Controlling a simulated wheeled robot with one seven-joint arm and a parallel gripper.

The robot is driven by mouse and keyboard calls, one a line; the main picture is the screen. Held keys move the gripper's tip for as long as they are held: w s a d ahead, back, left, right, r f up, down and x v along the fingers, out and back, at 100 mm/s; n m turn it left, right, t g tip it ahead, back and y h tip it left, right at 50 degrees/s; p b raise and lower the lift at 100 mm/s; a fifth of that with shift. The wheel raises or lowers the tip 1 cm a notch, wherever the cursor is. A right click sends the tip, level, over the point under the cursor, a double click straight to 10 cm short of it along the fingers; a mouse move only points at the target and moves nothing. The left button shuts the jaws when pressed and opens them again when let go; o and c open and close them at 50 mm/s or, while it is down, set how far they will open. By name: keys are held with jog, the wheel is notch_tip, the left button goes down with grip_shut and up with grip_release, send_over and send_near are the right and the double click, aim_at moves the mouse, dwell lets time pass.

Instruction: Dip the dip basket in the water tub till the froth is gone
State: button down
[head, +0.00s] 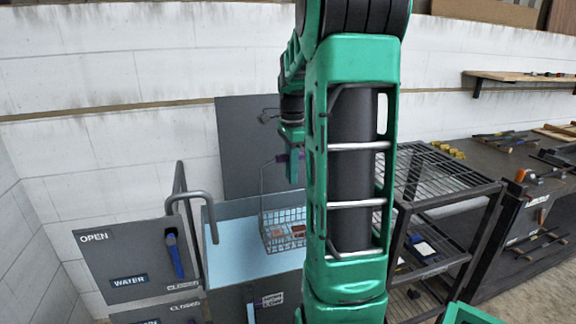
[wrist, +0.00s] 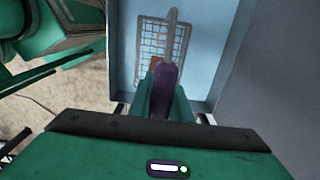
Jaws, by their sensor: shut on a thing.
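The dip basket (head: 287,239) is a wire mesh basket with a tall handle and orange-red things inside. It hangs within the outline of the light blue water tub (head: 228,252); I cannot tell whether it touches water. My gripper (head: 291,165) is above the tub, shut on the handle's purple grip. In the wrist view, the purple grip (wrist: 164,88) is between my fingers (wrist: 165,100), with the basket (wrist: 160,42) below over the blue tub floor (wrist: 208,50). I can make out no froth; my arm hides the tub's right part.
A grey pipe (head: 196,196) bends over the tub's left side. The WATER panel (head: 128,262) has a blue lever (head: 175,255) pointing down toward CLOSED. A dark wire rack (head: 440,185) stands to the right. A grey board (head: 243,150) is behind the tub.

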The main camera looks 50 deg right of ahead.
aim_at(291, 233)
jog(key=shift+s+f, duration=0.1)
jog(key=shift+f, duration=11.45)
jog(key=shift+r, duration=0.1)
